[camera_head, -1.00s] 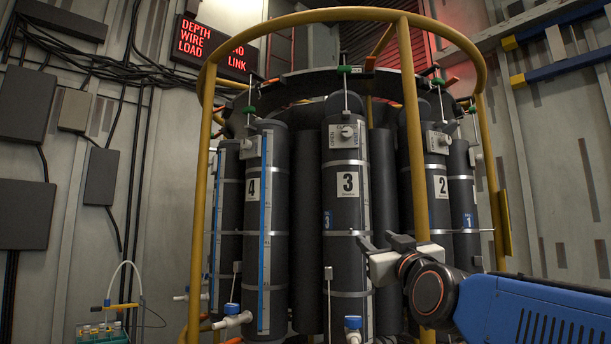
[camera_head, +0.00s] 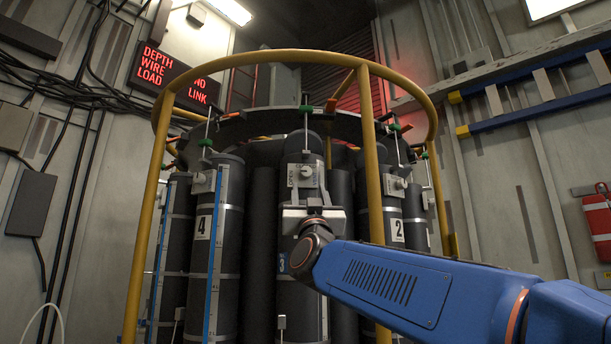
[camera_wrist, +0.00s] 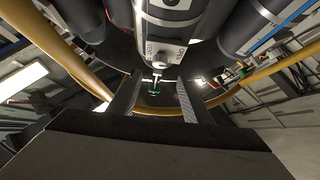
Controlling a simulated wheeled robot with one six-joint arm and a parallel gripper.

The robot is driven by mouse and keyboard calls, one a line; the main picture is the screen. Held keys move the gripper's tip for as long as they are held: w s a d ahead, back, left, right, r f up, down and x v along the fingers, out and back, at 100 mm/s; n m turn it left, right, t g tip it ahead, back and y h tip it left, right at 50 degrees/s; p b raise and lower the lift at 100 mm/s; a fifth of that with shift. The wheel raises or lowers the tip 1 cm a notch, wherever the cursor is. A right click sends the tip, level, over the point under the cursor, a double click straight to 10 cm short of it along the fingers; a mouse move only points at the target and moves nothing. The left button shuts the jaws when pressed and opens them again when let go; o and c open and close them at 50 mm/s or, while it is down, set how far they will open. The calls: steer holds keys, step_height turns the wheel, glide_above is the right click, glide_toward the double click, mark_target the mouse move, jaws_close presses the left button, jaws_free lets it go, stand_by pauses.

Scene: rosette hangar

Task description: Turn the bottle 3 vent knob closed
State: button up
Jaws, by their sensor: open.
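The knob also shows in the wrist view (camera_wrist: 163,64), beyond and between the fingers. My gripper (camera_head: 313,210) is just below the plate in the head view. Its fingers are apart in the wrist view (camera_wrist: 155,88), with nothing between them.
A yellow ring rail (camera_head: 272,57) with upright posts surrounds the bottles; one post (camera_head: 371,150) stands right of bottle 3. Bottle 4 (camera_head: 198,285) is to the left and bottle 2 (camera_head: 393,205) to the right. A green-handled valve (camera_head: 306,108) rises above bottle 3.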

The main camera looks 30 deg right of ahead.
mark_target(306, 173)
steer(key=x, duration=1)
steer(key=shift+w+d+r, duration=0.1)
steer(key=shift+w+r, duration=0.15)
steer(key=shift+c, duration=0.4)
steer(key=c, duration=1)
